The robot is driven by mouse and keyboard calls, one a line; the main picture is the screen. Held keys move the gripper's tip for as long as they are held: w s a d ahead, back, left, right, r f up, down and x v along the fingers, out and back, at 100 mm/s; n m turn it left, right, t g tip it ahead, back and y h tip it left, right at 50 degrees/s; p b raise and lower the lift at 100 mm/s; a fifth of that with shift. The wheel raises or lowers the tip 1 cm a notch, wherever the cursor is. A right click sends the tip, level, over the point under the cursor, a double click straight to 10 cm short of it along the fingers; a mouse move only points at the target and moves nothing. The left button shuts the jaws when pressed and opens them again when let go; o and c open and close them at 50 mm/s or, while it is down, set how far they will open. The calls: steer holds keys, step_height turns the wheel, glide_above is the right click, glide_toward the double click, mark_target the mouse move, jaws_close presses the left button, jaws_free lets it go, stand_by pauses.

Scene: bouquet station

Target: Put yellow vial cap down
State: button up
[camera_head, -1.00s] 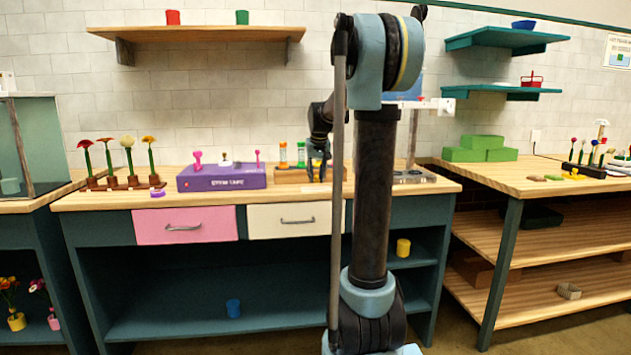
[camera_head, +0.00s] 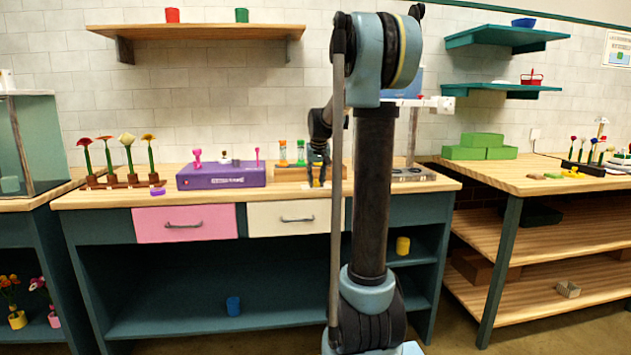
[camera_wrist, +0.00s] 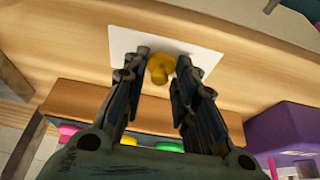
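The yellow vial cap (camera_wrist: 160,68) shows in the wrist view between my fingertips, over a white card (camera_wrist: 195,52) on the wooden worktop. My gripper (camera_wrist: 161,66) is closed around the cap, with a fingertip at each side of it. Whether the cap's underside touches the card is hidden. In the head view, my gripper (camera_head: 317,183) points down at the front of the worktop, just before the wooden vial rack (camera_head: 293,173). The cap is too small to make out clearly there.
Orange-topped and green-topped vials (camera_head: 300,152) stand in the rack. The purple stem tape box (camera_head: 222,176) stands left of it, and a metal-based stand (camera_head: 412,174) to the right. A flower holder (camera_head: 120,182) is farther left. The worktop's front strip is mostly clear.

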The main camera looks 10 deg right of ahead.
steer(key=shift+o, duration=1.3)
steer(key=shift+r, duration=0.45)
steer(key=v, duration=1.2)
steer(key=s+f+g, duration=0.1)
steer(key=s+f, duration=1.3)
steer(key=s, duration=0.5)
steer(key=s+f+g, duration=0.1)
steer(key=s+f, duration=1.4)
steer(key=s, duration=0.5)
steer(key=shift+f, duration=0.25)
